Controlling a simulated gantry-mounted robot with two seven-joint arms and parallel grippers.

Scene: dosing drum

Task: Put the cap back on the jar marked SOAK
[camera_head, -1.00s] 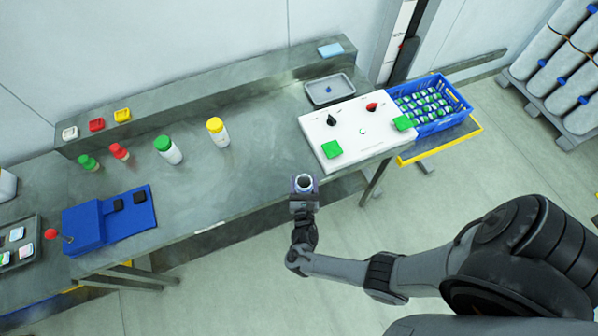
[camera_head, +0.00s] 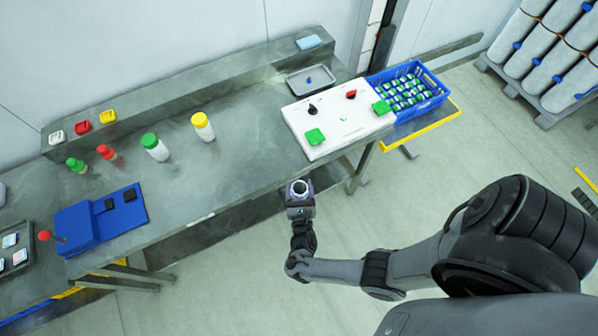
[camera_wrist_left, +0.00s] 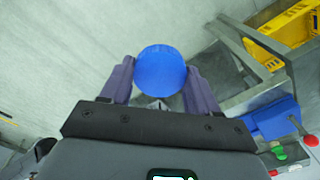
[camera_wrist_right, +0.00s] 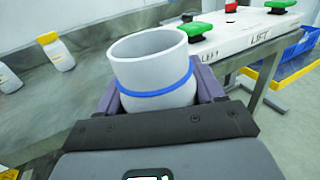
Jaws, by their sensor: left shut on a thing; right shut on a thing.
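A blue round cap (camera_wrist_left: 161,66) is held between the fingers of my left gripper (camera_wrist_left: 160,84) in the left wrist view. That gripper is shut on it and is outside the head view. An open white jar (camera_wrist_right: 157,68) with a blue band shows in the right wrist view, upright or nearly so, its mouth uncovered. My right gripper (camera_head: 300,194) is shut on it, in front of the bench edge in the head view, where the jar's rim (camera_head: 299,184) shows from above. No marking is readable on the jar. The cap and the jar are apart.
The bench (camera_head: 235,178) holds a white panel (camera_head: 345,138) with green pads, a grey tray (camera_head: 297,84), several capped bottles and a blue device (camera_head: 82,228). A blue crate (camera_head: 438,98) of green-topped items stands at right. Open floor lies in front of the bench.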

